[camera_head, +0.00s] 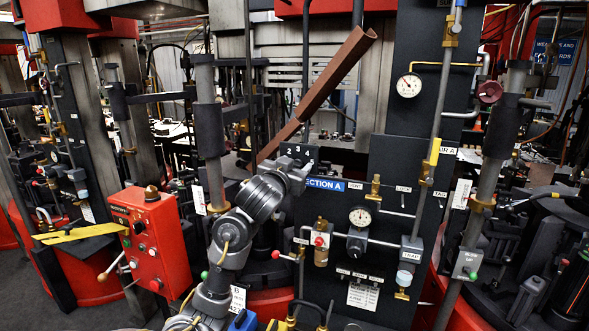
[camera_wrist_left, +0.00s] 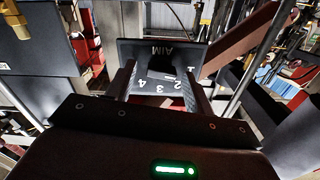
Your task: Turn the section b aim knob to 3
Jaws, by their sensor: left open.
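The aim plate (camera_wrist_left: 161,50), a dark plate marked AIM with white digits 1 to 4, is ahead in the left wrist view. In the head view part of it (camera_head: 298,153) shows digits 2, 3 and 4, just past my left wrist. My left gripper (camera_wrist_left: 160,82) is open, with one finger on each side of the digits. The knob itself is dark and largely hidden, so I cannot tell its setting or whether the fingers touch it. In the head view my left gripper (camera_head: 295,163) is small and partly hidden by its own wrist. My right gripper is not in view.
A blue label ending in "ECTION A" (camera_head: 325,184) is right of my wrist. A brown sloping chute (camera_head: 338,70) rises just behind the plate. A red control box (camera_head: 152,240) stands at left. Gauges, valves and pipes fill the dark panel (camera_head: 415,140) at right.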

